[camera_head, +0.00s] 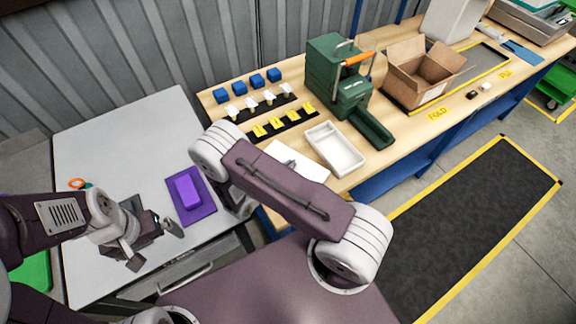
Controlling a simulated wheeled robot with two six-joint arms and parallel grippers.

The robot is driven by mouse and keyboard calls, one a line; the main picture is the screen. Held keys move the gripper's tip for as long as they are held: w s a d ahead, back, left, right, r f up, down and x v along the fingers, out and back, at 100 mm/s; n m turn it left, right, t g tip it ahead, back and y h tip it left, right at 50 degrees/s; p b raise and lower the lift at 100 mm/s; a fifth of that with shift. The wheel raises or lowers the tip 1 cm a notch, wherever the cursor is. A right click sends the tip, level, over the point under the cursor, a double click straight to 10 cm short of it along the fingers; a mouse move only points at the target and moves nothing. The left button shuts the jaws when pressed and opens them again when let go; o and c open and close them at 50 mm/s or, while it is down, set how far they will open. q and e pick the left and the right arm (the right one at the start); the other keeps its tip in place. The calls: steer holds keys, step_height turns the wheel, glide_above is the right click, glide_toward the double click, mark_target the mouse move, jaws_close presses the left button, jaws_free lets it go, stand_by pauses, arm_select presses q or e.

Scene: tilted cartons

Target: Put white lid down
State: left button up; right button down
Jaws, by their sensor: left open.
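A flat white piece (312,172), which looks like the white lid, shows at the front edge of the wooden bench, partly hidden behind my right arm. A small grey part that looks like the tip of my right gripper (289,163) shows at this piece. The rest of that gripper is hidden by my arm link, so I cannot tell its grip or whether the lid touches the bench. A white open tray (335,149) stands just right of the lid. My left gripper (153,246) is open and empty over the grey table, left of the purple block.
A purple block (188,190) lies on a purple mat (206,210) on the grey table (110,145). The wooden bench holds blue cubes (256,80), a green machine (330,75) with an orange handle and an open carton (425,75). The grey table's far part is clear.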

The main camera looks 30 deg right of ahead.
steer(key=shift+f, duration=0.2)
steer(key=c, duration=1.6)
jaws_free()
steer(key=shift+r, duration=0.1)
